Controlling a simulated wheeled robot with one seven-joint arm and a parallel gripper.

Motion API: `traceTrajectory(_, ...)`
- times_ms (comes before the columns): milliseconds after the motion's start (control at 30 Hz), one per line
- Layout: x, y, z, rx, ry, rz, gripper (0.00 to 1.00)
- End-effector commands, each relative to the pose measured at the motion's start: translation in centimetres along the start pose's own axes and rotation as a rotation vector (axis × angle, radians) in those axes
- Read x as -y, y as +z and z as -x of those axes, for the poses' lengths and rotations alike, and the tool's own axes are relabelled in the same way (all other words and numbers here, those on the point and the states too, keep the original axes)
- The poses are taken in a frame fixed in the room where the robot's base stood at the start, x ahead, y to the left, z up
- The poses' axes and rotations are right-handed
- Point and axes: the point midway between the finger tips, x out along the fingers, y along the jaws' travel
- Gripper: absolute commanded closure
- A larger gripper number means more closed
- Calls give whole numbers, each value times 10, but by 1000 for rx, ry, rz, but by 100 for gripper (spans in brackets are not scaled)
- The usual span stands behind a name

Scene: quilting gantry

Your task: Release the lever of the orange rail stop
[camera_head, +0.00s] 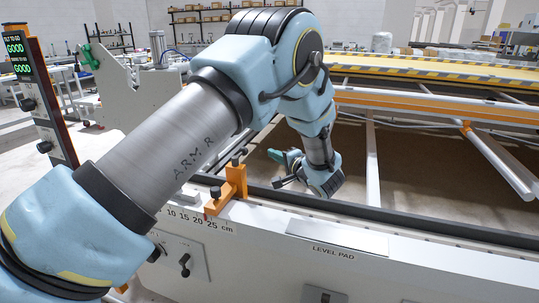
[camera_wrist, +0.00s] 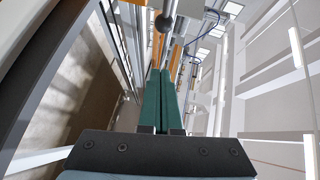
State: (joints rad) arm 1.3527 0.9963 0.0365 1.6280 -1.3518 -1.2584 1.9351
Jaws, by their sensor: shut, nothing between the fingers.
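The orange rail stop (camera_head: 236,178) sits on the front rail above the printed cm scale, with dark knobs on it. My gripper (camera_head: 272,154) is to the right of the stop and a little beyond it, its green fingers pointing left towards it. In the wrist view my gripper (camera_wrist: 161,72) has its two fingers together with nothing between them. A dark ball knob (camera_wrist: 163,23) on a pale stem, which looks like the stop's lever, lies just ahead of the fingertips. Orange parts of the stop (camera_wrist: 177,57) show behind. I cannot tell whether the fingers touch the lever.
The front rail (camera_head: 400,225) runs right from the stop, above a white panel with a level pad (camera_head: 335,237). A control post with green displays (camera_head: 40,95) stands at left. The open bed (camera_head: 400,165) lies beyond the rail, with an orange beam (camera_head: 430,105) across it.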

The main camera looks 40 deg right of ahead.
Motion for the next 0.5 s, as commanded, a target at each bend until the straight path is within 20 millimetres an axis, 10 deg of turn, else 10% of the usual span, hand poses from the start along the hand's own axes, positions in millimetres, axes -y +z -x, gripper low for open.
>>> traceTrajectory(500, 0, -3, 57, -1, 0, 0, 100)
